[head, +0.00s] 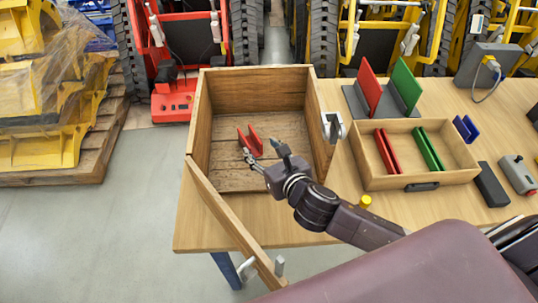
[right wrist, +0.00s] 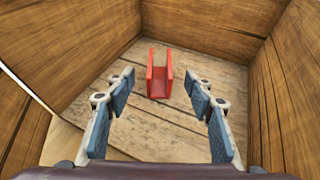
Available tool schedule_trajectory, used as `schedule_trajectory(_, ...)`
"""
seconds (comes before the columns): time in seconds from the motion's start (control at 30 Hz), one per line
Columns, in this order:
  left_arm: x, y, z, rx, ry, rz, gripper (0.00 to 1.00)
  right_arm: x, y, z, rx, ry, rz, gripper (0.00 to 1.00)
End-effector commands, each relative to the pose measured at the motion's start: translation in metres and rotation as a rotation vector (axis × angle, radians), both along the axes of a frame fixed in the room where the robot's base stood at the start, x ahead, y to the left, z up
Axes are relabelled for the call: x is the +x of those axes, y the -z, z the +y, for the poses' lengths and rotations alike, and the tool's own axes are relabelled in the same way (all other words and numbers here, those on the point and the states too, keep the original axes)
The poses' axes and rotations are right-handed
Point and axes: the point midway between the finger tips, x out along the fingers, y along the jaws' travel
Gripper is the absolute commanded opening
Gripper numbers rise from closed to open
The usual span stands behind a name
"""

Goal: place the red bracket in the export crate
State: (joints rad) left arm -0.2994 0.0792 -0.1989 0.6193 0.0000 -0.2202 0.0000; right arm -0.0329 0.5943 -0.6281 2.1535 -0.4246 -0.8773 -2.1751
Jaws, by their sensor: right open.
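The red bracket (head: 250,140) stands on the plank floor inside the wooden export crate (head: 254,75), touching neither of my fingers. It also shows in the right wrist view (right wrist: 159,82), upright as a U-shaped channel beyond my fingertips. My right gripper (head: 264,157) is inside the crate, just in front of the bracket, and its two fingers (right wrist: 163,85) are spread with nothing between them. My left gripper is not in view.
A wooden tray (head: 416,183) holds another red bracket (head: 387,151) and a green bracket (head: 429,149). Behind it, a red plate (head: 369,87) and a green plate (head: 406,84) stand upright. A metal latch (head: 333,126) juts from the crate's right wall. A blue bracket (head: 466,128) lies right of the tray.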

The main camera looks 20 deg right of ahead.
Motion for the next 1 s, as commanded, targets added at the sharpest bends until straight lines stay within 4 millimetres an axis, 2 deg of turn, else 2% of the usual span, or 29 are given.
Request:
schedule_trajectory(0.1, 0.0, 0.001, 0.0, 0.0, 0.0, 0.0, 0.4, -0.022, -0.008, -0.002, -0.001, -0.001, 0.002, 0.49)
schedule_trajectory(0.3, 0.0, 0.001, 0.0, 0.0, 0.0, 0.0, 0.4, -0.04, -0.016, -0.005, 0.0, 0.0, 0.0, 0.49)
schedule_trajectory(1.0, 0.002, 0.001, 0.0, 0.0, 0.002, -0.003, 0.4, -0.043, -0.018, -0.005, 0.001, 0.0, 0.001, 0.49)
